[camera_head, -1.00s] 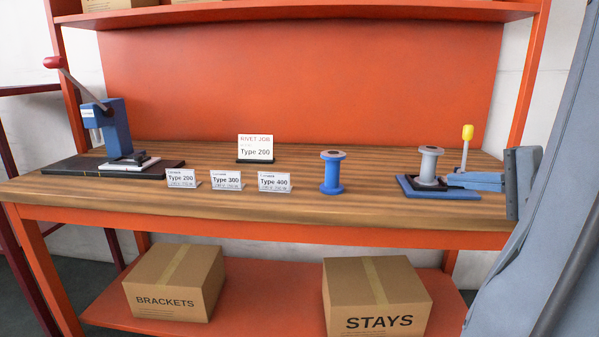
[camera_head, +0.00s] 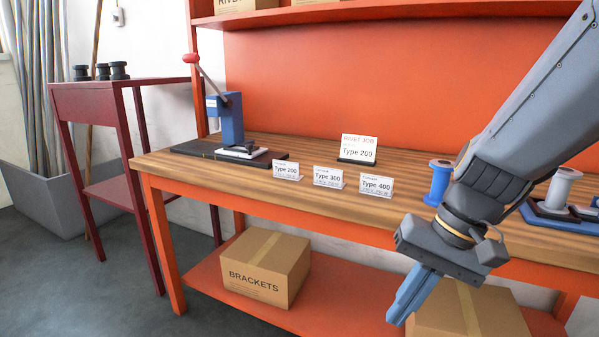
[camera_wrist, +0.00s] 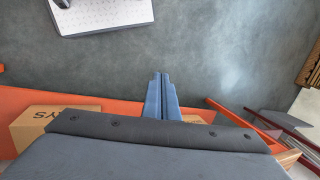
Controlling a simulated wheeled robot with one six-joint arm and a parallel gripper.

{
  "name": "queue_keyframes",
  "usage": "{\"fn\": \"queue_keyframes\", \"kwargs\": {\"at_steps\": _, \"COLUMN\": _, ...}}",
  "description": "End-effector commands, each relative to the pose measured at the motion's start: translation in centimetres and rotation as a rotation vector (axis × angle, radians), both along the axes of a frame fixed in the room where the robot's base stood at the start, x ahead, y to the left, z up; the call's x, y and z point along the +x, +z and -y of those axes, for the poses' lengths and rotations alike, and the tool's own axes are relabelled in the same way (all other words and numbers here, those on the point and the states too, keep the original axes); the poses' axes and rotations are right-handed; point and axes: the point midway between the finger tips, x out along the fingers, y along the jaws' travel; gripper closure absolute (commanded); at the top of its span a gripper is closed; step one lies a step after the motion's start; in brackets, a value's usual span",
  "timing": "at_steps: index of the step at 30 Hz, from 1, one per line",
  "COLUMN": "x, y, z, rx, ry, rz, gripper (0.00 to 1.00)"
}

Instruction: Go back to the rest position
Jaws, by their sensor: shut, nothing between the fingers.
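My gripper (camera_head: 408,297) hangs at the right of the head view, pointing down in front of the bench's front edge. Its two blue fingers are together with nothing between them. In the wrist view the closed fingers (camera_wrist: 162,92) point out over the grey floor. My arm reaches in from the upper right and hides part of the bench top. The wooden bench top (camera_head: 240,178) lies behind the gripper.
On the bench are a blue lever press (camera_head: 228,120), a Type 200 job card (camera_head: 358,149), several small label cards, a blue spool (camera_head: 438,184) and a grey spool (camera_head: 561,188). A BRACKETS box (camera_head: 262,267) sits on the lower shelf. A dark red table (camera_head: 125,90) stands at left.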

Motion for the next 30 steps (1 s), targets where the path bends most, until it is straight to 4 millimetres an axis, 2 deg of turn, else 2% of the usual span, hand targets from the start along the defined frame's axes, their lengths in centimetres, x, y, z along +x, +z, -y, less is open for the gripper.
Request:
{"fn": "queue_keyframes", "kwargs": {"at_steps": 1, "x": -0.6, "y": -0.3, "z": -1.0, "rx": -0.041, "ry": 0.067, "rz": 0.002, "gripper": 1.0}}
{"fn": "queue_keyframes", "kwargs": {"at_steps": 6, "x": -1.7, "y": -0.9, "z": -2.2, "rx": -0.148, "ry": 0.208, "rz": 0.022, "gripper": 1.0}}
{"fn": "queue_keyframes", "kwargs": {"at_steps": 21, "x": -2.7, "y": -1.2, "z": -4.3, "rx": -0.308, "ry": 0.443, "rz": 0.106, "gripper": 1.0}}
{"fn": "queue_keyframes", "kwargs": {"at_steps": 30, "x": -2.6, "y": 0.5, "z": -2.9, "rx": -0.319, "ry": 0.399, "rz": 0.092, "gripper": 1.0}}
